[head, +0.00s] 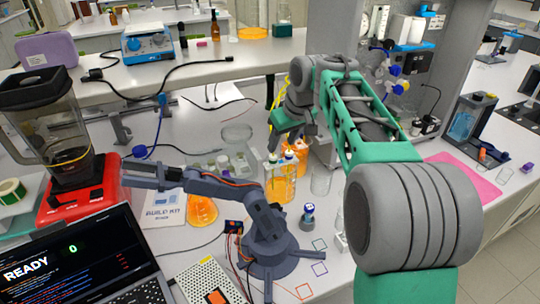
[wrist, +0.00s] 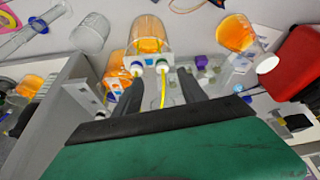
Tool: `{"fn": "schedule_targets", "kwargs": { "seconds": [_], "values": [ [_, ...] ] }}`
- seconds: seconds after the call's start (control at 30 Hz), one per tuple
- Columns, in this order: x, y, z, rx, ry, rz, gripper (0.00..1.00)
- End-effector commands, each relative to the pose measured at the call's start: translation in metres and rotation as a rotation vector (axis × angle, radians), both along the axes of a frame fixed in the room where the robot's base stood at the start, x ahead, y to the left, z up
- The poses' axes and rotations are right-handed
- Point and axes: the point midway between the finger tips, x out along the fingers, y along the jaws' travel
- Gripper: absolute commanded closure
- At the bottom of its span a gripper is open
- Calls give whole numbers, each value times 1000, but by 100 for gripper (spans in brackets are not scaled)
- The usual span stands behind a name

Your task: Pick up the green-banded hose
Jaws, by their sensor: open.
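My gripper (wrist: 159,80) is open, with its two dark fingers apart and pointing at a bottle with two capped ports. In the head view my gripper (head: 290,138) hangs above this bottle (head: 281,184), which holds orange liquid. A yellow hose (wrist: 163,92) runs from the right port and shows between the fingers, with no visible grip on it. I cannot clearly tell a green band on the hose itself. In the head view a yellow hose (head: 277,97) arcs beside my gripper.
A small grey robot arm (head: 262,217) stands in front of the bottle. A flask of orange liquid (head: 202,209), a clear beaker (head: 321,180) and a small blue-capped vial (head: 308,214) are close by. A grey upright panel (head: 333,35) stands behind my arm.

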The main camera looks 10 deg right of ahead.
Motion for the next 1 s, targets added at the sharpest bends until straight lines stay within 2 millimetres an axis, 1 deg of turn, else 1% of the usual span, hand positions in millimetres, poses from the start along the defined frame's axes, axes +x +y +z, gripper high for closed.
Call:
{"fn": "schedule_targets", "kwargs": {
  "seconds": [0.07, 0.27, 0.4, 0.53, 0.6, 0.77, 1.0],
  "values": [
    [2, 1, -4, 1, 2, 1, 51],
    [12, 7, -28, 0, 3, 2, 51],
    [22, 14, -48, 1, 6, 2, 51],
    [29, 16, -67, 1, 3, 1, 51],
    [31, 16, -70, 0, 1, -1, 51],
    [31, 15, -71, 0, 0, 0, 51],
    [31, 15, -71, 0, 0, 0, 70]
  ]
}}
